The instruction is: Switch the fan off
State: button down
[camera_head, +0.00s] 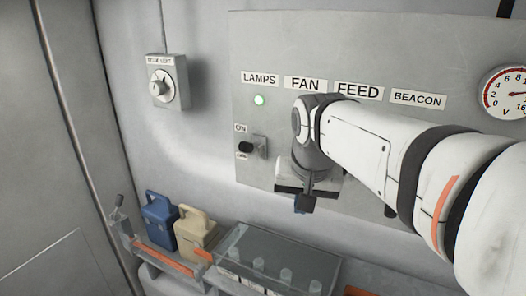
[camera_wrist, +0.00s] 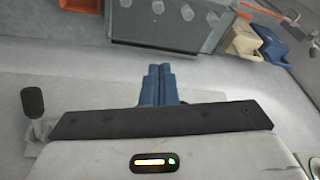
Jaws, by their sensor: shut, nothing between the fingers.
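The grey panel (camera_head: 250,45) on the wall carries the FAN label (camera_head: 305,84). My arm and gripper cover the area below it, so the fan switch cannot be clearly made out in the head view. My gripper (camera_head: 299,209) is below the FAN label, largely hidden by my own wrist. In the wrist view its blue fingers (camera_wrist: 158,84) are shut together and empty. A lever with a black knob (camera_wrist: 33,101) stands to the left of the gripper in that view, apart from the fingers. I cannot tell which label this lever belongs to.
The LAMPS switch (camera_head: 259,147) is left of my gripper, below a lit green lamp (camera_head: 260,100). FEED (camera_head: 358,91) and BEACON (camera_head: 418,99) labels are to the right. Below are a clear-topped box (camera_head: 280,255), a blue jug (camera_head: 159,216) and a beige jug (camera_head: 194,232).

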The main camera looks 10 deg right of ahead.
jog(key=w+r+m+t+p, duration=0.1)
jog(key=w+r+m, duration=0.15)
jog(key=r, duration=0.45)
jog(key=w+r+m+p, duration=0.1)
jog(key=w+r, duration=0.3)
jog(key=r, duration=0.3)
jog(key=x, duration=1.3)
jog(key=shift+d+f+p, duration=0.15)
jog(key=shift+f+p, duration=0.15)
jog(key=shift+p, duration=0.05)
jog(key=shift+d+f, duration=0.1)
